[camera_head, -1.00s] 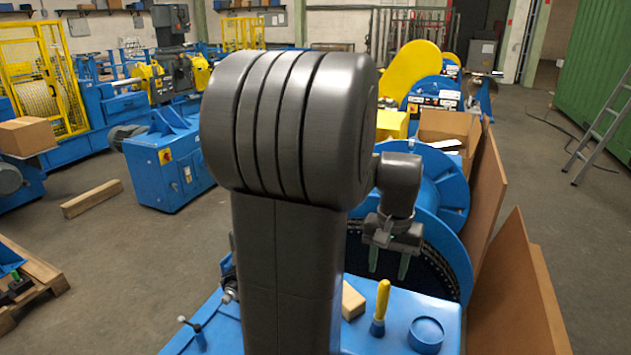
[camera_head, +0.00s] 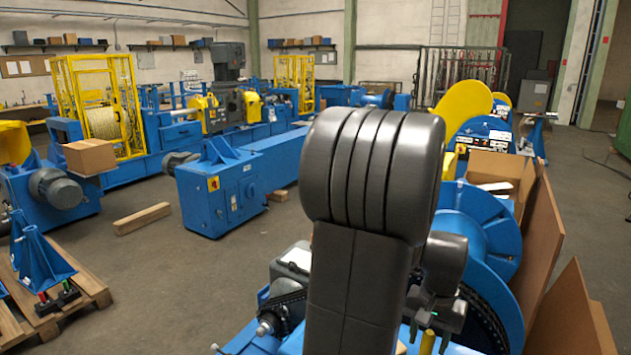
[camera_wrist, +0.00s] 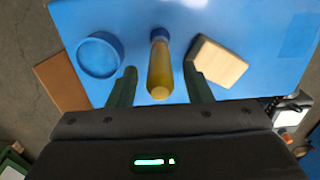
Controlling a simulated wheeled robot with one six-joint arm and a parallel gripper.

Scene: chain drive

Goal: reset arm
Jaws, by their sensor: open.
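My gripper (camera_head: 428,337) is at the lower right of the head view, low over the blue machine's top, partly hidden by my own arm. In the wrist view my gripper (camera_wrist: 159,72) is open, its two dark green fingers apart. A tool with a yellow handle (camera_wrist: 161,70) and a blue base stands on the blue top. It lies between the fingers in that picture, with a gap on each side. The handle (camera_head: 428,342) also shows at the gripper in the head view. I cannot tell how deep the fingers reach around it.
On the blue top (camera_wrist: 225,20), a round blue cap (camera_wrist: 98,56) is left of the handle and a wooden block (camera_wrist: 216,62) right of it. A chain drum (camera_head: 490,235) and leaning brown boards (camera_head: 570,315) stand close on the right.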

